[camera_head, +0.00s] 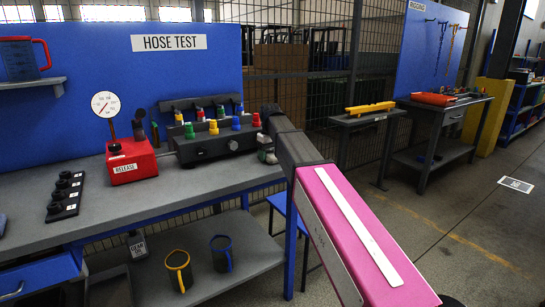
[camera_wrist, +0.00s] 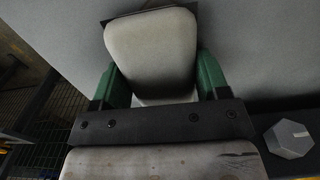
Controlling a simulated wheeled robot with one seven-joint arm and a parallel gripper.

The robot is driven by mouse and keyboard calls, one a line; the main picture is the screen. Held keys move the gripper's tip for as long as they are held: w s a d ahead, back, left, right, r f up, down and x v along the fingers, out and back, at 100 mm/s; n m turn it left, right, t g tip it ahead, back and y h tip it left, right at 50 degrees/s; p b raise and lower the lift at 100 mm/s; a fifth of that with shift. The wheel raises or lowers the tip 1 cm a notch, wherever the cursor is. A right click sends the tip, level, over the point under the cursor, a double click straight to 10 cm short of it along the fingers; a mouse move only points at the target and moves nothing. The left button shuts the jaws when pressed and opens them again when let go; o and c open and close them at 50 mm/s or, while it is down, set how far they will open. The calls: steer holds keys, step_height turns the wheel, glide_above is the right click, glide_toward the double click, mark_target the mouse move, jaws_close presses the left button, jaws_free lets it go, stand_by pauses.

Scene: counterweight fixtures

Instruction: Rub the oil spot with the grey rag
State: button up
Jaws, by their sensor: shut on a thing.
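In the wrist view, my gripper (camera_wrist: 154,80) has green fingers on both sides of a pale grey, rounded, pad-like thing, which looks like the grey rag (camera_wrist: 150,45). The fingers are shut on it. It is over a plain grey surface; I cannot tell whether it touches. A dark, angular shape (camera_wrist: 150,5) shows just past its far edge; I cannot tell if this is the oil spot or a shadow. In the head view, my arm reaches to the right end of the hose test bench (camera_head: 215,180) and mostly hides my gripper. No oil spot shows clearly there.
A grey hexagonal piece (camera_wrist: 289,139) lies right of my gripper. On the bench stand a valve block (camera_head: 215,145) with coloured knobs, a red release box (camera_head: 130,160) with a gauge, and a black strip (camera_head: 66,195). Two mugs (camera_head: 179,270) stand on the lower shelf.

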mark_target(278, 165)
steer(key=shift+w+a, duration=0.4)
steer(key=shift+w, duration=0.2)
steer(key=shift+s, duration=0.1)
steer(key=shift+s+d+f, duration=0.1)
steer(key=shift+s+d, duration=0.55)
steer(key=shift+s, duration=0.3)
steer(key=shift+s+d+f, duration=0.1)
steer(key=shift+s+d, duration=0.5)
steer(key=shift+s, duration=0.3)
steer(key=shift+s+d+r, duration=0.1)
steer(key=shift+s+d, duration=0.4)
steer(key=shift+s, duration=0.2)
steer(key=shift+s+d+r, duration=0.1)
steer(key=shift+s+d, duration=0.35)
steer(key=shift+s, duration=0.2)
steer(key=shift+w+r, duration=0.1)
steer(key=shift+w+a+r, duration=0.1)
steer(key=shift+r, duration=2.8)
